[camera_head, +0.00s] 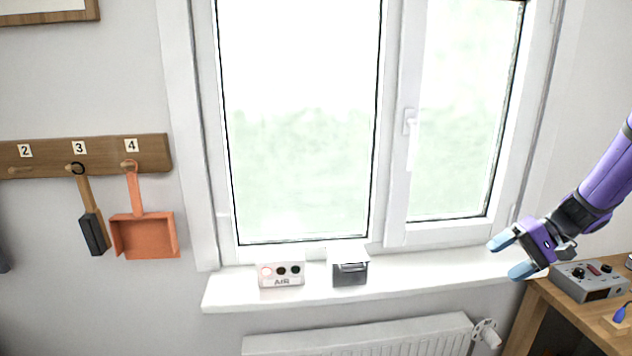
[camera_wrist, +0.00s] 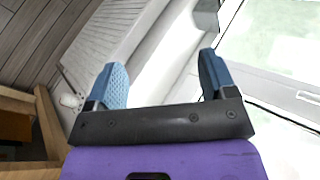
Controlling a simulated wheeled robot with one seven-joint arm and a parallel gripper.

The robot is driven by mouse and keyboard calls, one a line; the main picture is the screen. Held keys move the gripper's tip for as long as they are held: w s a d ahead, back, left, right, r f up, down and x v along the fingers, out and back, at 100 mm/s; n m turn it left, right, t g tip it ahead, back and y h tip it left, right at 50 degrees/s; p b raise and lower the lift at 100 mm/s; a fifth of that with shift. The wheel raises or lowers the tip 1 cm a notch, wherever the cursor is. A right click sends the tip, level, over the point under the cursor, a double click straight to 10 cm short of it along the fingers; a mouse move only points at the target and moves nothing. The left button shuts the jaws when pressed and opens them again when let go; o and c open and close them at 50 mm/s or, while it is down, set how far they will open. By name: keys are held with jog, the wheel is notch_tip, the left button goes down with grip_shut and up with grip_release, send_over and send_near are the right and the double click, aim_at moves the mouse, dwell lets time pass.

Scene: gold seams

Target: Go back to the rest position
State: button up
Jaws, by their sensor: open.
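My gripper (camera_head: 511,256) is at the right in the head view, with its blue fingertips apart and nothing between them. It is in front of the right end of the white window sill (camera_head: 430,271), beside the wooden table. In the wrist view, my gripper (camera_wrist: 162,82) shows two blue fingers spread wide, with the sill and radiator behind them. My purple arm reaches in from the right edge.
A box marked AIR (camera_head: 281,275) and a small dark box (camera_head: 350,268) stand on the sill. A radiator (camera_head: 360,340) is below. A grey device (camera_head: 590,280) sits on the wooden table (camera_head: 545,296). A brush (camera_head: 92,220) and orange dustpan (camera_head: 145,235) hang from a peg rail (camera_head: 50,160).

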jog(key=s+a+r+n+t+h, duration=0.1)
jog(key=s+a+r+h, duration=0.2)
jog(key=s+r, duration=0.3)
jog(key=s+a+r+n+t+h, duration=0.1)
jog(key=s+a+r+h, duration=0.2)
jog(key=s+a+r, duration=0.3)
jog(key=s+a+r+n+t+h, duration=0.1)
jog(key=s+a+r+h, duration=0.2)
jog(key=s, duration=0.9)
notch_tip(320, 180, up, 4)
jog(key=shift+a+r+n+t, duration=0.1)
jog(key=shift+a+n+t, duration=0.25)
jog(key=shift+a, duration=0.7)
